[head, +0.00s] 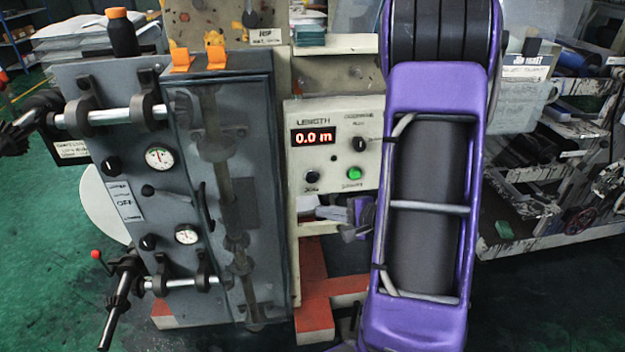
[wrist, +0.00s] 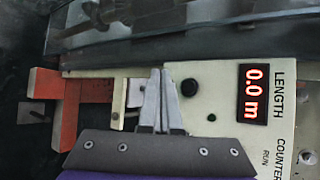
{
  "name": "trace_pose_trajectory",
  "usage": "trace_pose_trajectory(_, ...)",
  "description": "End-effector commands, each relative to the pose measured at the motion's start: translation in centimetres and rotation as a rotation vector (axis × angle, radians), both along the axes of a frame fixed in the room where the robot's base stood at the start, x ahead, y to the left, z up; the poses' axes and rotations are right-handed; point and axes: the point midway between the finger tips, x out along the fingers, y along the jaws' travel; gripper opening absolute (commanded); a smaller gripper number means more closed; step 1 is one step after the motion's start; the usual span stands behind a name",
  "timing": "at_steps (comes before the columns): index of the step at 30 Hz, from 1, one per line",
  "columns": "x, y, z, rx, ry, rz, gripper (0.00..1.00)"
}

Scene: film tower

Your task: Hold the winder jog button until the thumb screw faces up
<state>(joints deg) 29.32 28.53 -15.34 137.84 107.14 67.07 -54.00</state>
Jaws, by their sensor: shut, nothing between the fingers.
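The black jog button (head: 312,176) sits low on the left of the cream control panel (head: 296,150), below the red display that reads 0.0 m. It also shows as a round black button (wrist: 189,88) in the wrist view. My gripper (head: 328,213) is shut and empty, below the button in the head view. In the wrist view its fingertips (wrist: 160,72) are together just left of the button, apart from it in the picture; the depth gap is hard to judge. I cannot make out the thumb screw in either view.
A green button (head: 354,173) and a black knob (head: 359,144) are on the same panel. A grey machine cabinet (head: 225,190) with shafts and gauges stands left of it. Orange-red base beams (head: 312,270) lie below. My purple arm covers the area right of the panel.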

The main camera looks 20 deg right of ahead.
Motion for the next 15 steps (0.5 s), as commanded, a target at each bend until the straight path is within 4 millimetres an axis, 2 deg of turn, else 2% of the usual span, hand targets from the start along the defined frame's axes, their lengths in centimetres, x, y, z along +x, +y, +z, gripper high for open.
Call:
trace_pose_trajectory(5, 0.9, -0.2, 0.2, -0.002, 0.001, 0.002, 0.0)
trace_pose_trajectory(15, 5.3, -1.5, 0.2, -0.002, 0.0, 0.004, 0.0)
